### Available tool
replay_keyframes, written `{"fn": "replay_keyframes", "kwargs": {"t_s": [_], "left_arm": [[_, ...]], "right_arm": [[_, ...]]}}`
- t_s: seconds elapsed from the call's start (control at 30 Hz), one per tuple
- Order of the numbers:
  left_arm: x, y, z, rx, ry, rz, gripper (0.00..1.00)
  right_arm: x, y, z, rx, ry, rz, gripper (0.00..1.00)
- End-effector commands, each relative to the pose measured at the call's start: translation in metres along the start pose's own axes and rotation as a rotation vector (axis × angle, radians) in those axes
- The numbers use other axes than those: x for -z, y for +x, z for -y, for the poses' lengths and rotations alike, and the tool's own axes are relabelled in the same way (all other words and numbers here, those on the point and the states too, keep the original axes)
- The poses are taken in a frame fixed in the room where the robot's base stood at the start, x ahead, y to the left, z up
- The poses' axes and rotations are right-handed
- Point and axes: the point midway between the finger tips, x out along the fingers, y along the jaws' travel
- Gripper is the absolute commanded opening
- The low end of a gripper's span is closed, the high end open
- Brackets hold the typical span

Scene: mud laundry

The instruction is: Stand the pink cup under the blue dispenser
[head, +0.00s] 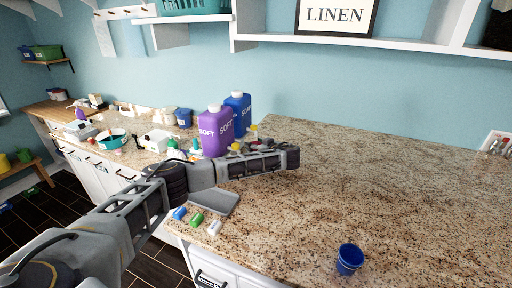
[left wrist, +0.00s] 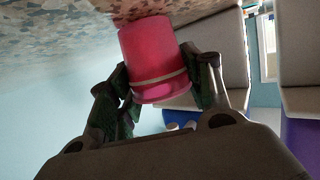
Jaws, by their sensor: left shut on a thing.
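My left gripper (head: 288,157) reaches across the counter from the left in the head view, in front of the bottles. In the left wrist view it is shut on the pink cup (left wrist: 152,55), with one finger on each side of the cup. The pink cup cannot be made out in the head view. A blue bottle-shaped dispenser (head: 238,110) with a white cap stands behind the arm, beside a purple one (head: 215,133). My right gripper is not in view.
A blue cup (head: 349,260) stands near the counter's front edge. A grey tray (head: 228,203) and small blue, green and white items (head: 196,219) lie below my arm. Small yellow-topped items (head: 253,131) stand by the dispensers. The granite counter (head: 400,190) to the right is mostly clear.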

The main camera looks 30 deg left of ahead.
Motion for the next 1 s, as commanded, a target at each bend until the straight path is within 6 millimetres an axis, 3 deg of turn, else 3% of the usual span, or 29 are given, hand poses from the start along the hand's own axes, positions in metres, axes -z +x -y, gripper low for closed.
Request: {"fn": "replay_keyframes", "kwargs": {"t_s": [0.17,0.2,0.33,1.0], "left_arm": [[-0.0039,0.0009,0.0000,0.000,0.000,0.001,0.33],[-0.0034,0.0008,0.0000,0.000,0.000,0.001,0.53],[-0.0028,0.0007,-0.0001,0.000,0.000,0.000,0.70],[-0.0013,-0.0072,-0.0006,-0.002,0.000,0.001,0.71]], "right_arm": [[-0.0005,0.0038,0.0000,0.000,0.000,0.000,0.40],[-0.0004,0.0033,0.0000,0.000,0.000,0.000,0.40],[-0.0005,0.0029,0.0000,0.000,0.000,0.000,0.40],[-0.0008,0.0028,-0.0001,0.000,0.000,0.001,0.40]]}}
